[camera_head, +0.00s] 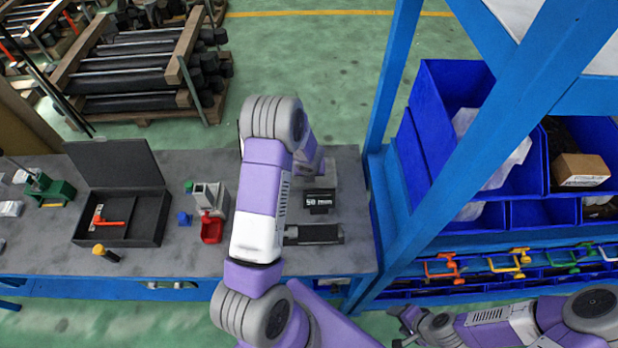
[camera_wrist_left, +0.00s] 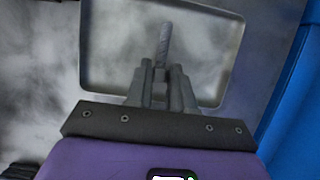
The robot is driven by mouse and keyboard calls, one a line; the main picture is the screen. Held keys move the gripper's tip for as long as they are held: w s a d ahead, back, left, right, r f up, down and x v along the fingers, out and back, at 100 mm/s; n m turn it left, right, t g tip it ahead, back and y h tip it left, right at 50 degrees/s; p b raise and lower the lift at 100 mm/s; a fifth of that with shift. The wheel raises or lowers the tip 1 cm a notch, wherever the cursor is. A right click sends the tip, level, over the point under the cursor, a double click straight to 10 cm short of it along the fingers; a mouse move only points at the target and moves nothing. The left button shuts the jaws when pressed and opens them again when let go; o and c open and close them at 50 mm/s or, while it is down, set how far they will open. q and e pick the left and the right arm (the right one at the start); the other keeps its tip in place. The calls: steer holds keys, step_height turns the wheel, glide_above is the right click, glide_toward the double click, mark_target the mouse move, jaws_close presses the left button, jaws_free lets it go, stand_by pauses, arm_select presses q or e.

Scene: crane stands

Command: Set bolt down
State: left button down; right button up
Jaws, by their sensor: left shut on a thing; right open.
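In the left wrist view my left gripper (camera_wrist_left: 161,75) is shut on a grey threaded bolt (camera_wrist_left: 163,45), whose shaft sticks out beyond the fingertips. Behind the bolt is a shallow metal tray (camera_wrist_left: 222,92) with a raised rim and rounded corners. I cannot tell whether the bolt touches the tray. In the head view my left arm reaches over the workbench and hides the bolt and most of that gripper. My right gripper (camera_head: 404,325) is open and empty, low in the head view, off the front of the bench.
On the grey workbench (camera_head: 185,262) are a black device with white lettering (camera_head: 319,199), a dark flat block (camera_head: 318,235), a red bin (camera_head: 212,229), an open black case (camera_head: 152,215) and a yellow-tipped tool (camera_head: 105,253). A blue rack (camera_head: 383,185) with bins stands right.

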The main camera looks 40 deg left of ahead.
arm_select(q)
steer(key=shift+f, duration=0.8)
steer(key=shift+f+b, duration=0.15)
steer(key=shift+b, duration=0.2)
steer(key=c, duration=1)
jaws_free()
